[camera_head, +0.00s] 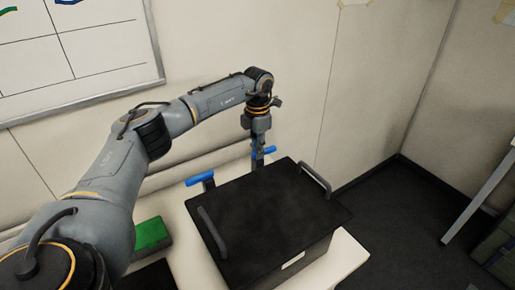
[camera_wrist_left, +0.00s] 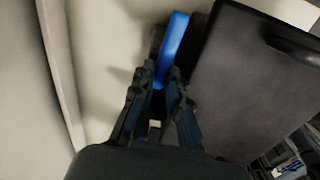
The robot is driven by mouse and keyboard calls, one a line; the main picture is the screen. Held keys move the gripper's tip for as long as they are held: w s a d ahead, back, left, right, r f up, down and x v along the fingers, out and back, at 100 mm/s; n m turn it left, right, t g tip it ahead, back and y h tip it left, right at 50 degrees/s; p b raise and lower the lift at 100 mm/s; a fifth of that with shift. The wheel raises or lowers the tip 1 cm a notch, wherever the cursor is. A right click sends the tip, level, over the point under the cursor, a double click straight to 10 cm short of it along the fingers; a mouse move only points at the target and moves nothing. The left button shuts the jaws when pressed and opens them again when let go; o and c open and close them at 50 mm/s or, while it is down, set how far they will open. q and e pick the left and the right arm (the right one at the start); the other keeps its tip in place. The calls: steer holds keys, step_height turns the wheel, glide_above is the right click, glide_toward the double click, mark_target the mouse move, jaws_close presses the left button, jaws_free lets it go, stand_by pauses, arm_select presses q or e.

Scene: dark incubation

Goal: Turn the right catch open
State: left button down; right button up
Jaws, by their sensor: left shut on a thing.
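A black box with a dark lid (camera_head: 270,215) stands on the white table. Two catches with blue handles are along its back side: the left catch (camera_head: 199,179) and the right catch (camera_head: 269,150). My left gripper (camera_head: 257,160) points down at the right catch and is shut on its blue handle. In the left wrist view the blue handle (camera_wrist_left: 174,42) runs up from between the fingertips (camera_wrist_left: 158,82), beside the lid (camera_wrist_left: 250,75). The fingers partly hide the catch's lower part. My right gripper is in neither view.
The lid has a grey handle at the left (camera_head: 212,232) and another at the right (camera_head: 314,180). A green box (camera_head: 152,235) lies left of the black box. The wall (camera_head: 270,60) is close behind the catches. Bare table (camera_head: 345,255) shows at the front right.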

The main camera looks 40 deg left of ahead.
arm_select(q)
steer(key=shift+n, duration=0.4)
steer(key=c, duration=1.3)
jaws_free()
step_height(320, 180, up, 12)
